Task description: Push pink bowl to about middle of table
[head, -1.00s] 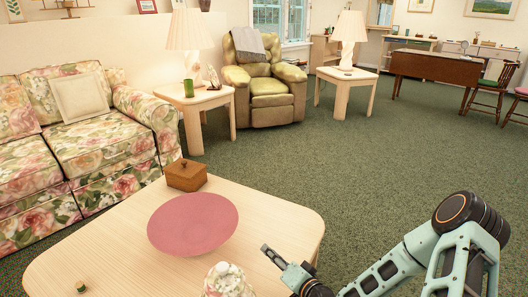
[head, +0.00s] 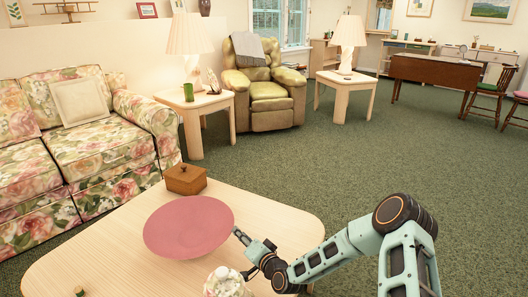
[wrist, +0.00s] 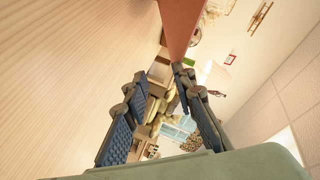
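The pink bowl (head: 188,228) sits on the light wooden coffee table (head: 110,250), a wide shallow dish close behind the table's middle. My gripper (head: 240,235) is low over the table at the bowl's right side, its tip at or very near the rim; contact is hard to tell. In the wrist view the bowl shows as a pink wedge (wrist: 182,25) at the top, just beyond the tip of the right finger. The two fingers (wrist: 160,75) stand apart with nothing between them, so the gripper is open and empty.
A wooden box (head: 186,180) stands behind the bowl at the table's back. A floral vase (head: 226,284) stands at the front, close to my arm. A small green object (head: 80,291) is at the front left. The table's left part is clear.

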